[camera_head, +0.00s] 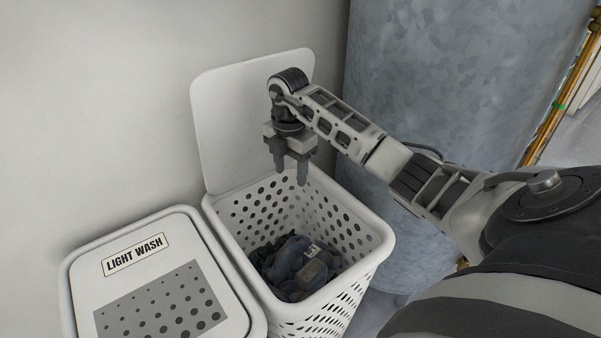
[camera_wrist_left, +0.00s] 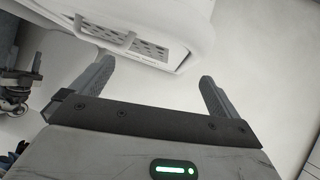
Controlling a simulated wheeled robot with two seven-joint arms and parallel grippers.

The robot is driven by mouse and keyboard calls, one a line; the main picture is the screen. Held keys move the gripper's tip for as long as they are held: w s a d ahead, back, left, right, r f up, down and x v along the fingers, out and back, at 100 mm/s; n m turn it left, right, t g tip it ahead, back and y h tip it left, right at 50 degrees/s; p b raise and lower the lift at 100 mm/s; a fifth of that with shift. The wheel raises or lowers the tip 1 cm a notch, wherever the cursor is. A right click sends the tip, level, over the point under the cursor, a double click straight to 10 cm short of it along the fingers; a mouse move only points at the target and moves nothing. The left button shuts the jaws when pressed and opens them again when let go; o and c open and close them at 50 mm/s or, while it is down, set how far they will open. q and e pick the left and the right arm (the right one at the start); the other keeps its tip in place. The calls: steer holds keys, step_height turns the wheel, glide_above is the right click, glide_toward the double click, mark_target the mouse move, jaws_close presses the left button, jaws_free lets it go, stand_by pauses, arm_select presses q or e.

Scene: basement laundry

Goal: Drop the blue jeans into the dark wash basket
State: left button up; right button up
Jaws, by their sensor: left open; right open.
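The blue jeans (camera_head: 305,262) lie crumpled inside the open white basket (camera_head: 377,243), low down, with a pale label showing. Other dark cloth (camera_head: 268,258) lies beside and under them; I cannot tell where one ends. The basket's lid (camera_head: 240,120) stands raised against the wall. My right gripper (camera_head: 291,178) is open and empty, pointing down over the back of the basket, above and apart from the jeans. My left gripper (camera_wrist_left: 155,80) shows only in the left wrist view, open with nothing between its fingers. No label shows on the open basket.
A closed white basket marked LIGHT WASH (camera_head: 135,255) stands close at the left. A large grey metal tank (camera_head: 410,90) stands behind at the right, near my right arm. Copper pipes (camera_head: 560,95) run at the far right.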

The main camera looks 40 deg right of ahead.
arm_select(q)
steer(key=shift+t, duration=0.4)
steer(key=r+p, duration=0.1)
steer(key=a+r+p, duration=0.1)
steer(key=r, duration=0.1)
steer(key=r+p, duration=0.1)
steer(key=r, duration=0.1)
steer(key=shift+s+a+p, duration=0.2)
steer(key=shift+s+p, duration=0.2)
arm_select(e)
step_height(320, 180, up, 15)
steer(key=shift+f, duration=0.15)
arm_select(q)
steer(key=shift+w+r, duration=0.15)
steer(key=shift+w, duration=0.05)
